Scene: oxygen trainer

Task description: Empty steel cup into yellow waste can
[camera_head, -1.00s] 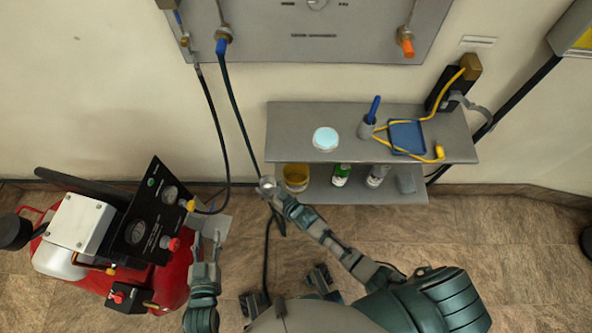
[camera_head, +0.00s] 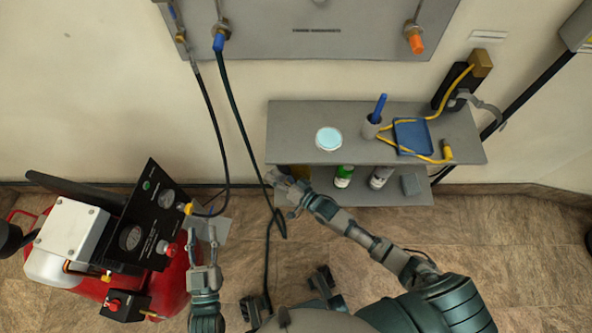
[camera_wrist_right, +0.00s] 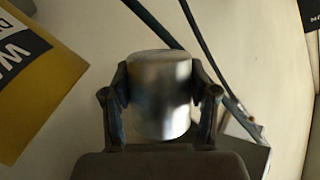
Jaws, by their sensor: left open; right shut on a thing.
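The steel cup (camera_wrist_right: 160,95) is a shiny cylinder between the fingers of my right gripper (camera_wrist_right: 160,100) in the wrist view. The gripper is shut on its sides. I cannot see into the cup. In the head view my right gripper (camera_head: 285,180) is at the left end of the lower shelf, hiding most of the can. My left gripper (camera_head: 206,236) is open and empty beside the red machine.
The upper shelf (camera_head: 290,118) holds a pale round dish (camera_head: 328,139), a blue tray (camera_head: 412,136) and a yellow cable. A green-capped bottle (camera_head: 344,176) and a white bottle (camera_head: 380,177) stand on the lower shelf. A dark hose (camera_head: 240,120) hangs near my right gripper.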

